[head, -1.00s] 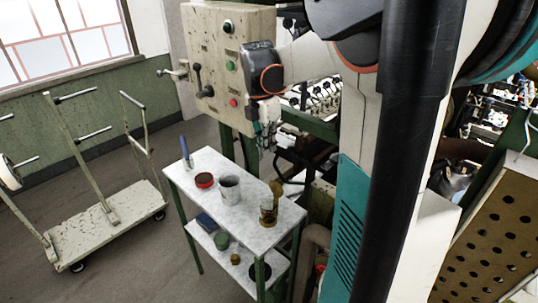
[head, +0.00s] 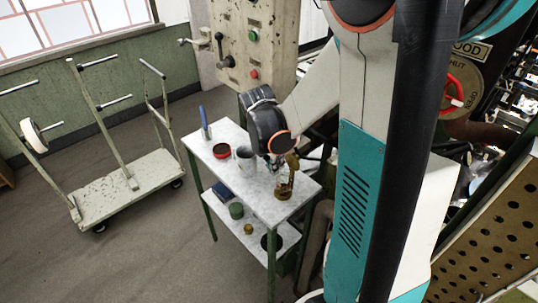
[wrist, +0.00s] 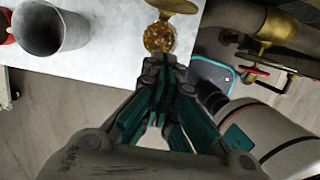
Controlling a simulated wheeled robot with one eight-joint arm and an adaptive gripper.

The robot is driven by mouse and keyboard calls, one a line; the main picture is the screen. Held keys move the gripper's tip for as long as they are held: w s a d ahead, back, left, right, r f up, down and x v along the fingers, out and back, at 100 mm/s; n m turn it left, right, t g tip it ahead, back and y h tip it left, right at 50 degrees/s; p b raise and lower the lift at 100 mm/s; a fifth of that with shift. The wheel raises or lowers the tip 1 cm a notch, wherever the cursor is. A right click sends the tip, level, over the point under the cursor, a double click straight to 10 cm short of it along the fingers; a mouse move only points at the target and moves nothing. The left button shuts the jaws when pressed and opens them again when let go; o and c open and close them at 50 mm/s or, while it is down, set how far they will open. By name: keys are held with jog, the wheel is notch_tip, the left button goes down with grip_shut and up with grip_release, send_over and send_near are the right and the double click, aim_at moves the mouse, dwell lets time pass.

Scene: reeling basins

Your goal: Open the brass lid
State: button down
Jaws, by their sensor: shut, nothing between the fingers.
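A small jar (head: 283,193) stands at the near right end of the white-topped table. Its brass lid (head: 293,161) is raised and stands steeply beside the rim. In the wrist view the lid (wrist: 176,6) shows at the top edge, tilted away from the uncovered jar mouth, where the amber contents (wrist: 158,37) are visible. My gripper (wrist: 166,60) is shut and empty, its tips close to the jar's near side. In the head view the gripper (head: 276,164) is small and partly hidden near the lid; I cannot tell if it touches either.
A grey mug (head: 246,161), a red round tin (head: 222,151) and a blue upright item (head: 205,122) share the tabletop (head: 262,183). The lower shelf holds a green cup (head: 236,211) and other items. A control box (head: 262,40) stands behind. A cart (head: 130,184) stands left, with clear floor between.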

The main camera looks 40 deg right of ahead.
aim_at(291, 156)
jog(key=d, duration=0.2)
jog(key=d+f, duration=0.1)
jog(key=d, duration=0.1)
jog(key=shift+w+d+f, duration=0.15)
jog(key=shift+d+f, duration=0.05)
jog(key=shift+d+r+y, duration=0.25)
jog(key=shift+d+y, duration=0.35)
jog(key=shift+y, duration=0.1)
jog(key=shift+w+d+r, duration=0.1)
jog(key=shift+d, duration=0.3)
jog(key=shift+a, duration=0.1)
